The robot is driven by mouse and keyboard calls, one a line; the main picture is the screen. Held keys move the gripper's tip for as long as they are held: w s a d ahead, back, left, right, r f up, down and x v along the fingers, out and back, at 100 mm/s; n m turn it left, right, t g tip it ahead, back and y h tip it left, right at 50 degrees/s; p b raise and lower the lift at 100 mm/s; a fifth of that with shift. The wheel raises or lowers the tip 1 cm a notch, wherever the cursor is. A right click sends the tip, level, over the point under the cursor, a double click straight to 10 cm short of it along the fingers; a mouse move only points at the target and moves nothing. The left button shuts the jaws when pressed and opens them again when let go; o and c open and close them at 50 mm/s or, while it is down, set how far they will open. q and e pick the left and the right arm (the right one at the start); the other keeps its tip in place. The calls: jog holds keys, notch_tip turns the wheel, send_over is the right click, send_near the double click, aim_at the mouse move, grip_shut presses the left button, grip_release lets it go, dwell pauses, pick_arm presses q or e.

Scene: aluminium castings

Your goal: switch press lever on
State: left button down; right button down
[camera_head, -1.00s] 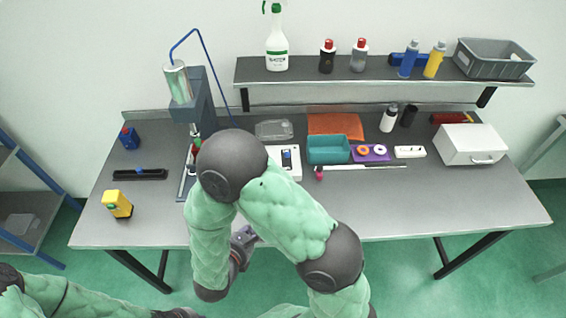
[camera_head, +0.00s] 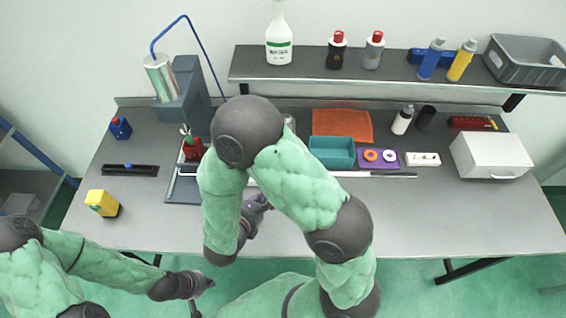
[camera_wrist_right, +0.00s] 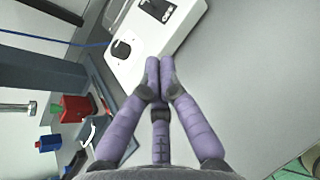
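A white box with a round black knob (camera_wrist_right: 121,49) and a dark panel (camera_wrist_right: 158,9) lies ahead of my right gripper (camera_wrist_right: 160,68) in the right wrist view. I cannot tell which part is the press lever. My right gripper's purple fingers are together and nothing shows between them. In the head view my right arm hides most of the white box. My left gripper (camera_head: 203,293) looks open and empty, low in front of the table.
A red part (camera_head: 193,149) sits at the press base. A yellow block (camera_head: 102,203), a black rail (camera_head: 130,170) and a blue bottle (camera_head: 120,128) lie to the left. A teal bin (camera_head: 332,153) and a purple tray (camera_head: 375,159) stand right. The front right tabletop is clear.

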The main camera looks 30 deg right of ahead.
jog(key=b+x, duration=0.1)
jog(key=x, duration=0.8)
jog(key=shift+d+f, duration=0.1)
jog(key=shift+f, duration=0.05)
jog(key=w+d, duration=0.1)
jog(key=d, duration=0.1)
jog(key=shift+w+d+r, duration=0.35)
jog(key=shift+w, duration=0.05)
jog(key=shift+w+d+r, duration=0.15)
jog(key=shift+w+d, duration=0.15)
jog(key=shift+d, duration=0.15)
jog(key=shift+r, duration=0.1)
jog(key=shift+w+d+r+y+p, duration=0.1)
jog(key=shift+r+y+p, duration=0.2)
jog(key=shift+p, duration=0.4)
jog(key=shift+w+g, duration=0.1)
jog(key=shift+g, duration=0.3)
